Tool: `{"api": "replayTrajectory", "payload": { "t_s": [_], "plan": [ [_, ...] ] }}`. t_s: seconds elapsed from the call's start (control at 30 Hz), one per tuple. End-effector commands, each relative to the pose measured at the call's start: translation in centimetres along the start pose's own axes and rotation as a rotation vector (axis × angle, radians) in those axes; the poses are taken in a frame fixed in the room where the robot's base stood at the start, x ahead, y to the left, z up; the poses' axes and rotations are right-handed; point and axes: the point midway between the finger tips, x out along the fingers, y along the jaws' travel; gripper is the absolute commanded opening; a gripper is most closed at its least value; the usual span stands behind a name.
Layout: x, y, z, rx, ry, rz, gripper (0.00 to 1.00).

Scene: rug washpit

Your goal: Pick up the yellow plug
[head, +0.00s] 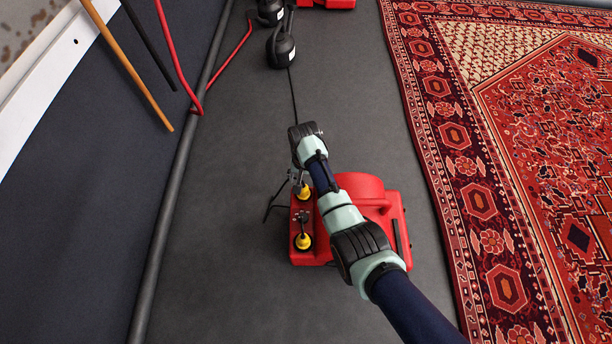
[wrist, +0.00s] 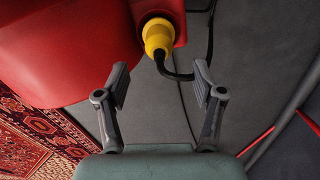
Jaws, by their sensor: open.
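Two yellow plugs show in the head view, an upper one (head: 303,191) and a lower one (head: 303,241), both on the left side of a red machine (head: 396,220). In the wrist view one yellow plug (wrist: 158,36) sits in the red housing (wrist: 65,50), with a black cable bending away from it. I cannot tell for certain which of the two it is. My gripper (wrist: 160,76) is open and empty, its fingers spread wide. The plug appears beyond the fingertips, between their lines, apart from them. In the head view my arm partly covers the machine, and the fingers are hard to make out.
A patterned red rug (head: 465,150) lies to the right. Black weights or containers (head: 281,50) stand at the top, with a cable running down. A red hose (head: 187,85) and a wooden pole (head: 128,66) are at the upper left.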

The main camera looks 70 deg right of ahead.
Motion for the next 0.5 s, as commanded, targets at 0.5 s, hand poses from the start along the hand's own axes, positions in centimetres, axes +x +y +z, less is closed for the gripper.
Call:
{"api": "replayTrajectory", "payload": {
  "t_s": [0.5],
  "plan": [
    [6.5,0.2,0.2,-0.002,0.0,0.0,0.68]
  ]
}}
